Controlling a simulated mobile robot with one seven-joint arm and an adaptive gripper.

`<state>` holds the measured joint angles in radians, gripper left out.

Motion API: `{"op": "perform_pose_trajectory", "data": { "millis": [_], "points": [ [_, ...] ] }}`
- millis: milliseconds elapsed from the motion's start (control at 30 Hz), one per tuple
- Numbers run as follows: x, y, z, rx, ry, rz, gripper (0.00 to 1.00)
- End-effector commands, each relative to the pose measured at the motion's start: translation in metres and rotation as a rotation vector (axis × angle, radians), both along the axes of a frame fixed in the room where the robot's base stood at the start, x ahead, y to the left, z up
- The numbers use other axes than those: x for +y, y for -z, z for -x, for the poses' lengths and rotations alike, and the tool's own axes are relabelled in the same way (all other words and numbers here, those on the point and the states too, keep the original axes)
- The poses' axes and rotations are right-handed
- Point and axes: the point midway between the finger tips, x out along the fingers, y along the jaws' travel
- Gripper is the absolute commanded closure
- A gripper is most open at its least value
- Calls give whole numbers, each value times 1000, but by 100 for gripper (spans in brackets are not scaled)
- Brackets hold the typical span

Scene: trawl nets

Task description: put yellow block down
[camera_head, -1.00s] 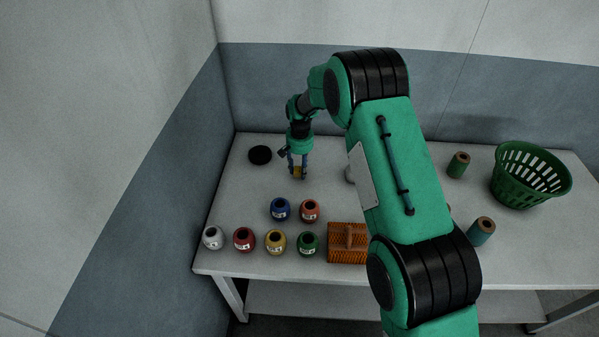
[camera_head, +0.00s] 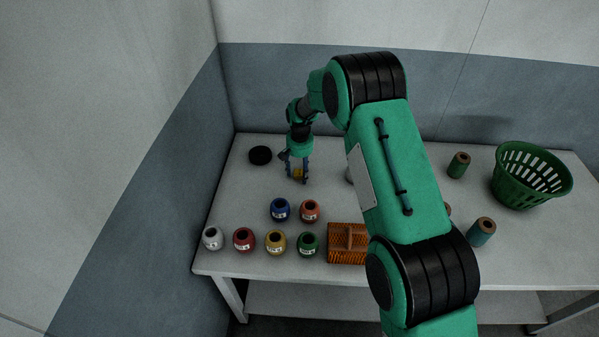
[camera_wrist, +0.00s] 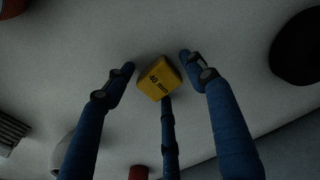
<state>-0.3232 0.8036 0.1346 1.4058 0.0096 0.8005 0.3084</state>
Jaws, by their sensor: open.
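The yellow block (camera_wrist: 158,79), marked "40 mm", sits on the table between the spread fingers of my gripper (camera_wrist: 157,72) in the wrist view. Gaps show between the block and the two side fingers. A third finger reaches up to the block's lower edge in the picture; I cannot tell whether it touches. In the head view the block (camera_head: 297,173) is a small yellow patch, partly hidden by the fingers of my gripper (camera_head: 298,178), which point down at the back left of the table. My gripper is open.
A black disc (camera_head: 260,155) lies just left of my gripper. Several labelled pots, such as the blue one (camera_head: 280,210), stand in front.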

Motion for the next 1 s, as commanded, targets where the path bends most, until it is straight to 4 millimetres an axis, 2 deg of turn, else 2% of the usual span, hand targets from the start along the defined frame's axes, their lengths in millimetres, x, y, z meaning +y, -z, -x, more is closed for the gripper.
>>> {"op": "perform_pose_trajectory", "data": {
  "millis": [267,800,1000],
  "points": [
    [0,-15,-1,-2,0,-1,45],
    [0,-97,-1,-1,0,0,45],
    [-1,-116,-1,0,0,0,45]
  ]
}}
